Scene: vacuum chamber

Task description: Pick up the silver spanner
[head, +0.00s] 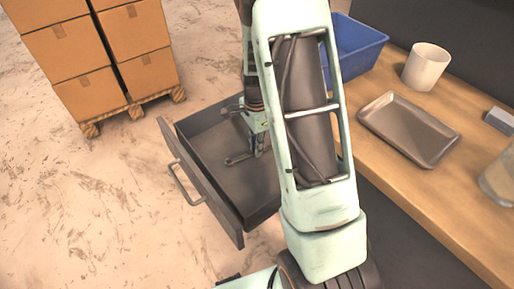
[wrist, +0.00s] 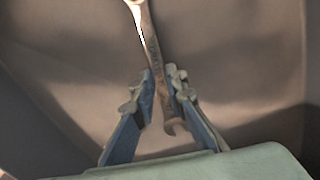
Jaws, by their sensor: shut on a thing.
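In the head view the spanner (head: 238,158) shows as a short bar at the drawer floor, partly hidden by my gripper and arm. My gripper (wrist: 160,92) is shut on the spanner near its open jaw end. In the head view my gripper (head: 258,140) points down inside the open drawer (head: 205,192). I cannot tell whether the spanner touches the drawer floor.
The drawer walls surround my gripper. The wooden worktop (head: 420,215) on the right holds a blue bin (head: 358,50), a white cup (head: 426,67), a dark tray (head: 408,130), a grey block (head: 499,121) and a glass container (head: 499,178). Cardboard boxes (head: 85,95) stand on a pallet at the upper left.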

